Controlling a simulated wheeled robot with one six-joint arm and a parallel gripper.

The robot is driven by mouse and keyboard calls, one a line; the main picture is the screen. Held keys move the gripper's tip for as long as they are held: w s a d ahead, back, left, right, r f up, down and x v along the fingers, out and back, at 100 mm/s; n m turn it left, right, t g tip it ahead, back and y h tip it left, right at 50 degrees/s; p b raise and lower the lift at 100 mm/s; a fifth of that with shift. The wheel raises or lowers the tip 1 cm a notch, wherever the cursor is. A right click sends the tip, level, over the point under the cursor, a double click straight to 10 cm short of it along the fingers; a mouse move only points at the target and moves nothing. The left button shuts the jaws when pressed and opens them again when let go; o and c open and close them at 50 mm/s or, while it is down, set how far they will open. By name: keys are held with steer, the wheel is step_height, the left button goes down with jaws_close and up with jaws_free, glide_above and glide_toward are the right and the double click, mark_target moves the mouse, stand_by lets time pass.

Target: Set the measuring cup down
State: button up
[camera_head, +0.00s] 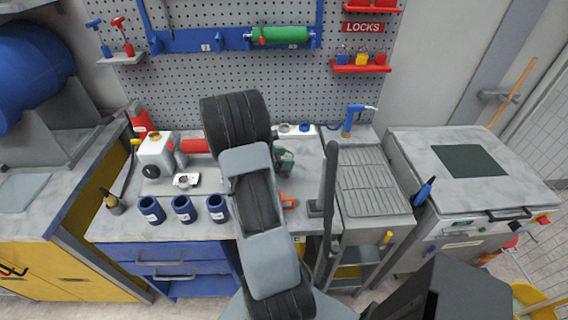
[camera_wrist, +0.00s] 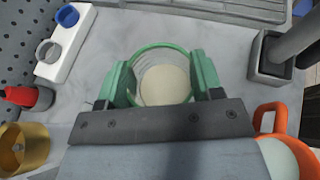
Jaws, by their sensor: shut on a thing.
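The measuring cup (camera_wrist: 165,80) is a clear, round cup with a green rim and a pale, cream-coloured inside, seen from above in the wrist view. My gripper (camera_wrist: 163,82) has its two green fingers shut on the cup from both sides. Grey bench top shows around the cup; I cannot tell whether its base touches the bench. In the head view my arm covers most of the gripper (camera_head: 284,158), and only green parts show to the right of the arm. The cup itself cannot be made out there.
An orange-handled item (camera_wrist: 275,118) is close at right, below a grey post foot (camera_wrist: 272,58). A white holder (camera_wrist: 66,42) with round openings and a brass cup (camera_wrist: 20,148) are at left. Three blue cups (camera_head: 183,209) line the bench front. A wire rack (camera_head: 372,188) lies right.

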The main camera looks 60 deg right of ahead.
step_height(320, 180, down, 3)
steer(key=shift+d+r+p, duration=0.1)
steer(key=shift+p, duration=0.55)
steer(key=shift+f, duration=0.2)
steer(key=shift+f+b, duration=0.2)
steer(key=shift+b, duration=0.1)
steer(key=o, duration=1.1)
steer(key=shift+r, duration=0.1)
